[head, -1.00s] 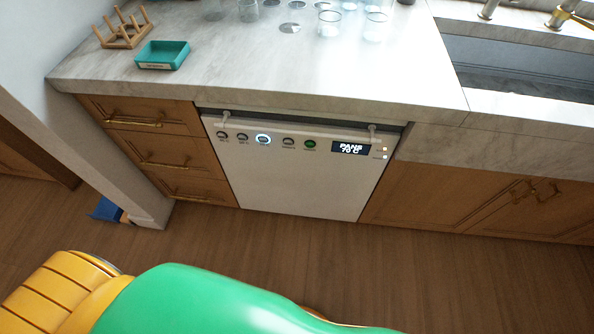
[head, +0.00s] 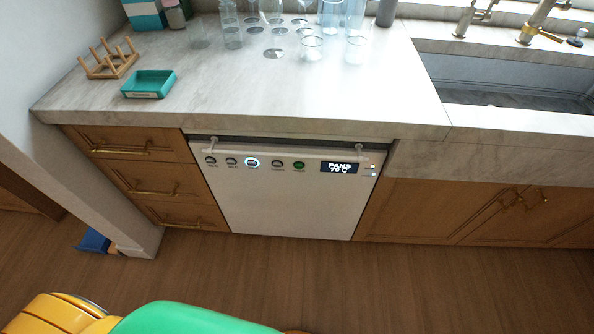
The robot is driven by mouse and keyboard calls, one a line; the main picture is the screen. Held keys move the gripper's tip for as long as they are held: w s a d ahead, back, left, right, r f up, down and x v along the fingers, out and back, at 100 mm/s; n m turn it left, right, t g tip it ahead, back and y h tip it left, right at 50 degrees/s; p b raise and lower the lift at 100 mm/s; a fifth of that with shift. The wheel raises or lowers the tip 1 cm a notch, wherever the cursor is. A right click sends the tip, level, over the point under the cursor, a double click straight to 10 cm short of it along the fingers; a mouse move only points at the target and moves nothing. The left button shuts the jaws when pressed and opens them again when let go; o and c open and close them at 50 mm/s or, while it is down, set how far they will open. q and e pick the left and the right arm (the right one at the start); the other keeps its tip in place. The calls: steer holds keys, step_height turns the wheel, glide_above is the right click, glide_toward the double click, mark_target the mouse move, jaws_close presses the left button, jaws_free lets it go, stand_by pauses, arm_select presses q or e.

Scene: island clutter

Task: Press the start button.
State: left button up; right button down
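A white dishwasher (head: 285,200) is built in under the counter, its door shut. Its top panel has several round buttons and a lit display (head: 339,168) reading "PANS 70°C". The third button from the left (head: 252,162) has a glowing ring. The rightmost button is green (head: 299,165); the labels under the buttons are too small to read. A white bar handle (head: 285,151) runs along the top of the door. Neither gripper is in view; only a green and yellow part of my arm shows at the bottom left, well apart from the dishwasher.
The counter (head: 330,100) above holds a wooden rack (head: 110,65), a teal tray (head: 149,84) and several glasses (head: 311,47). A sink (head: 500,80) is at the right. Wooden drawers (head: 150,180) and cabinets (head: 480,210) flank the dishwasher. The wooden floor (head: 400,285) in front is clear.

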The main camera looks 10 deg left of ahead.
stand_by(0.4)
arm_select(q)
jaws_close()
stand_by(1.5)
